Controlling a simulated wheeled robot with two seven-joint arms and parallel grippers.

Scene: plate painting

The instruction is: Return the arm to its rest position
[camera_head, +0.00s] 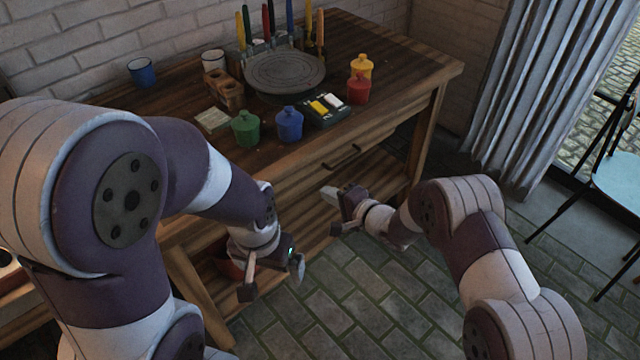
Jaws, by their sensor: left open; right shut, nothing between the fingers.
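My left gripper (272,282) hangs low in front of the table's front edge, its fingers apart and nothing seen between them. My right gripper (334,210) is in front of the table below the drawer, shut and empty. Both my arms are bent, with the grippers clear of the tabletop. Neither gripper touches any of the painting things.
The wooden table (400,75) holds a grey round turntable (285,72), upright brushes, a green jar (245,128), a blue jar (289,124), a red jar (358,88), a yellow jar (361,66) and a paint box (325,110). A stool (615,180) stands at the right. The tiled floor (400,290) between is clear.

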